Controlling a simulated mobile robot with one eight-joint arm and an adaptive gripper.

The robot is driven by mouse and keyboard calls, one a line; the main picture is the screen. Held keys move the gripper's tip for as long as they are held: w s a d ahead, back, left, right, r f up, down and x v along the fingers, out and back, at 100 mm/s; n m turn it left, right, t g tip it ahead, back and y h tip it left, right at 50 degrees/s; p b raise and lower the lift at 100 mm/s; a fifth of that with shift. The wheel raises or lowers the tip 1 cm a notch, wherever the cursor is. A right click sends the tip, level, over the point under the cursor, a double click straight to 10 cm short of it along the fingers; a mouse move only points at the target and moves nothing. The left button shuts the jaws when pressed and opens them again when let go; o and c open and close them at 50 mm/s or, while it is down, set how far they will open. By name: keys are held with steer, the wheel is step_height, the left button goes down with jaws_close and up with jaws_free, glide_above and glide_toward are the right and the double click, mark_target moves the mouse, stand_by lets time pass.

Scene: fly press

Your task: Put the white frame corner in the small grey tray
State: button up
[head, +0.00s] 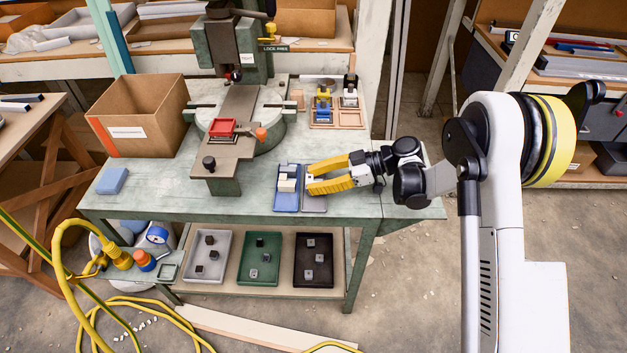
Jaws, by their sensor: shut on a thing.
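My gripper (311,179) has yellow fingers and reaches in from the right, low over the table near its front edge. It is shut on the white frame corner (310,181), a small pale piece mostly hidden between the fingertips. The small grey tray (314,208) lies just below the fingertips in the picture, partly covered by them. I cannot tell whether the held piece touches the tray. A blue tray (286,208) stands beside it on the left and holds several white pieces (288,177).
The green table (370,206) carries a fly press (235,45) with a red fixture (224,127), a cardboard box (137,112), a blue block (112,181) and a tool rack (337,115) at the back.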

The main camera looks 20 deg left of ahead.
steer(key=shift+f, duration=0.15)
steer(key=o, duration=1.1)
steer(key=shift+o, duration=0.2)
